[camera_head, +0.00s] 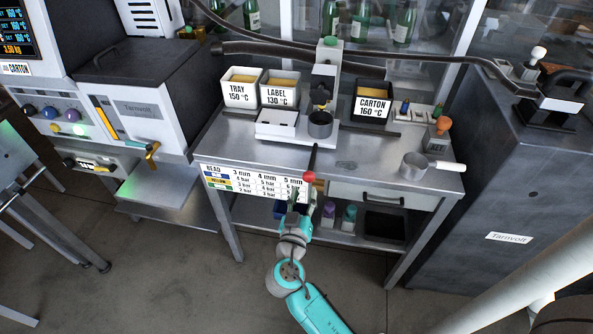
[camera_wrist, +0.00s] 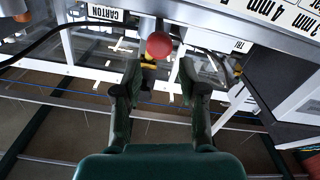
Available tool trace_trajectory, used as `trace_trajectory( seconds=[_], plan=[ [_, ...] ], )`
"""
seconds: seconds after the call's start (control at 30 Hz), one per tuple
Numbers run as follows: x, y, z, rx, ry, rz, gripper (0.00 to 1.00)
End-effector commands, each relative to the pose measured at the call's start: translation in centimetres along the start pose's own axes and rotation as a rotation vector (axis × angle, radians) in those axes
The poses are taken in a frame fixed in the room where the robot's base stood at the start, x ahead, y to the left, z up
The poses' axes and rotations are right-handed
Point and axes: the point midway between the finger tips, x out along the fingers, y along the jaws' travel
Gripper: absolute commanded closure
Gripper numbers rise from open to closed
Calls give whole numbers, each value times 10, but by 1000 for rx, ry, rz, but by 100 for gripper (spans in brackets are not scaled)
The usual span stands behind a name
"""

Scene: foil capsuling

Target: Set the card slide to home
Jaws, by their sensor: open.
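A white bead card (camera_head: 255,184) with rows of mm and bar values hangs along the front edge of the bench; part of it shows at the upper right of the wrist view (camera_wrist: 270,14). A red ball knob (camera_head: 309,177) on a dark rod (camera_head: 313,158) sticks out over the front edge at the card's right end. The knob also shows in the wrist view (camera_wrist: 159,45). My gripper (camera_head: 299,192) is open and empty just in front of the knob. In the wrist view its fingers (camera_wrist: 162,72) stand either side of the knob's line, with the knob beyond the tips. I cannot tell which part is the slide.
The bench top (camera_head: 235,143) carries a tray bin (camera_head: 240,92), a label bin (camera_head: 278,95), a carton bin (camera_head: 371,106), a dark cup (camera_head: 320,125) and a handled metal pot (camera_head: 417,165). A drawer (camera_head: 390,197) and shelf bottles (camera_head: 328,213) lie below, right of my gripper.

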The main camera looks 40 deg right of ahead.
Motion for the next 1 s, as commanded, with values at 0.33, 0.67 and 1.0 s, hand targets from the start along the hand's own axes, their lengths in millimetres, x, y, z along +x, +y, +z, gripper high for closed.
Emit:
trace_trajectory(
  seconds=[0.33,0.67,1.0],
  plan=[
    [55,1,0,0,-1,2,59],
    [97,0,1,-2,-1,-2,59],
    [103,0,1,-2,-1,-3,59]
  ],
)
